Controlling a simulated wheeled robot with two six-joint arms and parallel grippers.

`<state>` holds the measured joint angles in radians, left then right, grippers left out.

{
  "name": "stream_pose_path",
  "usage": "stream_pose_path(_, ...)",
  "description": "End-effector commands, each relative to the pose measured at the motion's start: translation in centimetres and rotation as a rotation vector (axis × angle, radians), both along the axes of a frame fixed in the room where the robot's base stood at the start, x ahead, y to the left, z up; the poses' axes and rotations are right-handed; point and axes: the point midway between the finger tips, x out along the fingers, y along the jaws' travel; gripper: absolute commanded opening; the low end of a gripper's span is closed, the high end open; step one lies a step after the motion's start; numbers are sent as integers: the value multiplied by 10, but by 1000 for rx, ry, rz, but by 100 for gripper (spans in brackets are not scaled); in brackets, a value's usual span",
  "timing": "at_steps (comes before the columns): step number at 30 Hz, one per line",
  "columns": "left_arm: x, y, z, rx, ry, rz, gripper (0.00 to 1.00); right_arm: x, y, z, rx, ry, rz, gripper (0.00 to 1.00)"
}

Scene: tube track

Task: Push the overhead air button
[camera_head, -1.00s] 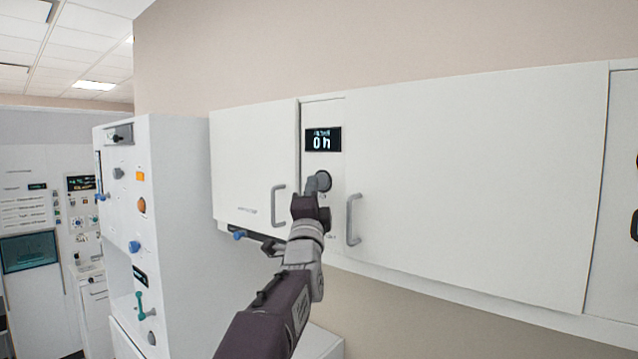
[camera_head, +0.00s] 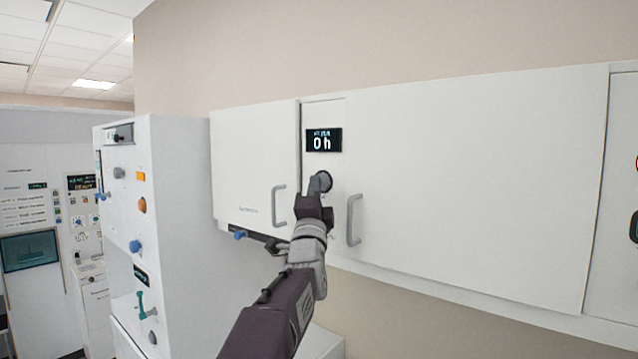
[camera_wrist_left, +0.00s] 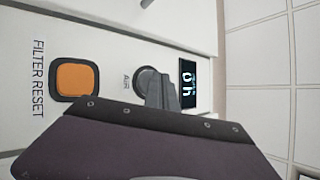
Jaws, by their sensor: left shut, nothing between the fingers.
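The air button is a round dark grey button (camera_head: 323,181) on the narrow panel between the overhead cabinet doors, below a small display (camera_head: 323,140). In the left wrist view the button (camera_wrist_left: 147,80) shows beside the label "AIR", partly hidden by my fingers. My left gripper (camera_head: 314,186) is shut and empty, its tips at the button and overlapping its lower left part. In the wrist view the fingertips (camera_wrist_left: 158,88) lie over the button's edge; whether they touch or press it I cannot tell. My right gripper is not in view.
An orange filter reset button (camera_wrist_left: 75,77) sits on the same panel. Door handles (camera_head: 279,206) and (camera_head: 354,220) stand out on either side of my left gripper. A white cabinet with knobs (camera_head: 180,230) stands at the left.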

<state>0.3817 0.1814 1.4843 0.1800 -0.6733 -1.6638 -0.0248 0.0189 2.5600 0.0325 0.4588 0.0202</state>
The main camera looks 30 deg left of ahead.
Motion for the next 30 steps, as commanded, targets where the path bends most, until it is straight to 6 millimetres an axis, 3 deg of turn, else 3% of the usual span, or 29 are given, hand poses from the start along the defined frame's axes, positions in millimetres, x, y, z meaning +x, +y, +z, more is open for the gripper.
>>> stream_pose_path(7,-1,0,-1,0,-1,0,0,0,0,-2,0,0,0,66)
stream_pose_path(15,-17,1,-3,2,0,0,0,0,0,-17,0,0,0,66)
stream_pose_path(24,-20,1,-1,0,0,0,0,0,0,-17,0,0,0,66)
stream_pose_path(30,-42,3,-4,1,-3,1,0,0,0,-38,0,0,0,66)
